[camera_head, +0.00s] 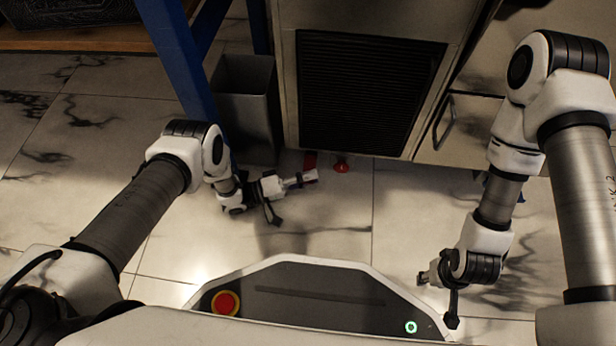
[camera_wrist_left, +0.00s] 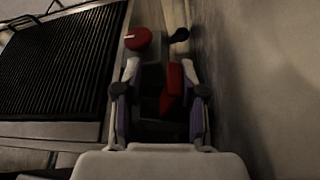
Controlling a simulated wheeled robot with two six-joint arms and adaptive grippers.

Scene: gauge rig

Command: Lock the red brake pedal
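The red pedal (camera_head: 309,160) sits low at the foot of the steel cabinet, partly hidden by my left gripper (camera_head: 302,178). In the left wrist view the red pedal (camera_wrist_left: 174,82) is a wedge-like piece on a dark mount. It shows between the spread fingers of my left gripper (camera_wrist_left: 160,72), closer to the right finger. The left gripper is open; I cannot tell whether a finger touches the pedal. My right gripper (camera_head: 428,278) hangs over the floor at the lower right, away from the pedal. Its finger opening is too small to judge.
A red round knob (camera_head: 341,164) stands just right of the pedal; the wrist view shows it (camera_wrist_left: 138,39) beside a black knob (camera_wrist_left: 180,35). A grey bin (camera_head: 246,105) and blue post (camera_head: 178,60) stand left. The steel cabinet (camera_head: 287,80) has a black grille. The floor in front is clear.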

